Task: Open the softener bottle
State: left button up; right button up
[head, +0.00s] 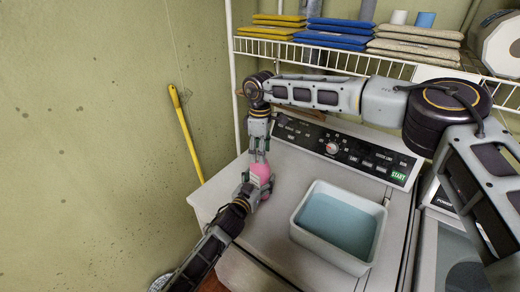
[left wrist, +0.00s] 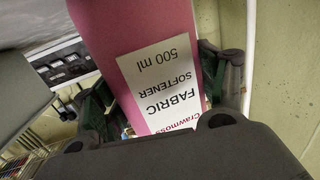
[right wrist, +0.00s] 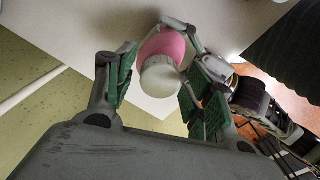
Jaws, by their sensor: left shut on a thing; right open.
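The pink softener bottle (head: 262,174) stands on the left part of the washer top in the head view. Its label reads fabric softener, 500 ml, in the left wrist view (left wrist: 165,85). My left gripper (head: 254,190) is shut on the bottle's body from the front left. My right gripper (head: 260,156) is above the bottle, pointing down, its fingers open. In the right wrist view the white cap (right wrist: 160,77) lies between and beyond the open right fingers (right wrist: 155,95). I cannot see the fingers touching the cap.
A white tub of bluish water (head: 340,222) stands on the washer top (head: 262,238), right of the bottle. The control panel (head: 340,145) is behind. A wire shelf (head: 340,62) with folded cloths hangs above. A yellow handle (head: 186,130) leans on the left wall.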

jog(key=shift+c, duration=0.4)
jog(key=c, duration=1)
